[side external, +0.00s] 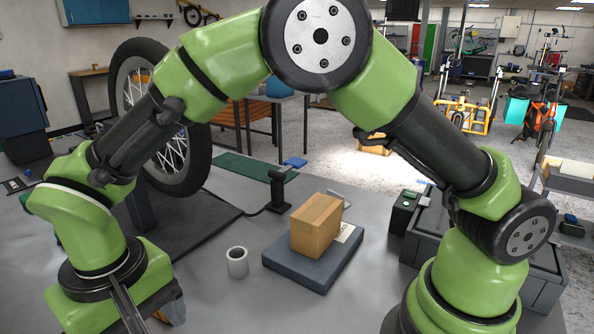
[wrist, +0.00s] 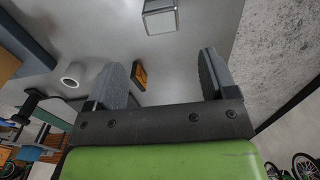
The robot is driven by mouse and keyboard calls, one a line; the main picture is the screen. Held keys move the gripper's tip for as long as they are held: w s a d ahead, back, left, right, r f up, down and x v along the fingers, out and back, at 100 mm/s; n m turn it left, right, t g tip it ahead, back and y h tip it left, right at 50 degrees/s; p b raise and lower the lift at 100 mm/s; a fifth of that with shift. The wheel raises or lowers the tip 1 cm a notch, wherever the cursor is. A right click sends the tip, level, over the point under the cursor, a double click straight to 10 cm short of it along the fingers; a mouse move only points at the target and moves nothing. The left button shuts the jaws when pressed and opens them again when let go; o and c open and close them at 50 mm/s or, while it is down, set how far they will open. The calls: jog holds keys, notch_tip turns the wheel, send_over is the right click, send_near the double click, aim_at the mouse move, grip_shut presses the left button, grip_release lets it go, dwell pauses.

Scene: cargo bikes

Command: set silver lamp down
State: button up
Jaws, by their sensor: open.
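My gripper (wrist: 164,68) is open, with its two grey fingers wide apart in the wrist view. A silver, boxy thing with a pale face (wrist: 160,17), which looks like the silver lamp, sits on the grey bench beyond the fingertips at the top of the wrist view. It is apart from both fingers, and its top end is cut by the frame edge. I cannot make it out in the side view. There my wrist is low at the lower left, and the fingers are mostly hidden or out of frame.
A black stand (side external: 278,190) is behind. A small orange and dark piece (wrist: 140,77) shows beside the left finger.

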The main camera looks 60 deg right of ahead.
jog(key=s+d+r+m+t+y, duration=0.2)
jog(key=d+r+t, duration=0.1)
jog(key=d+r, duration=1)
jog(key=s+d+r+m+t, duration=0.2)
jog(key=s+d+r+t, duration=0.2)
jog(key=s+d, duration=0.5)
jog(key=s, duration=0.2)
jog(key=shift+s+d, duration=0.3)
jog(key=shift+s, duration=0.1)
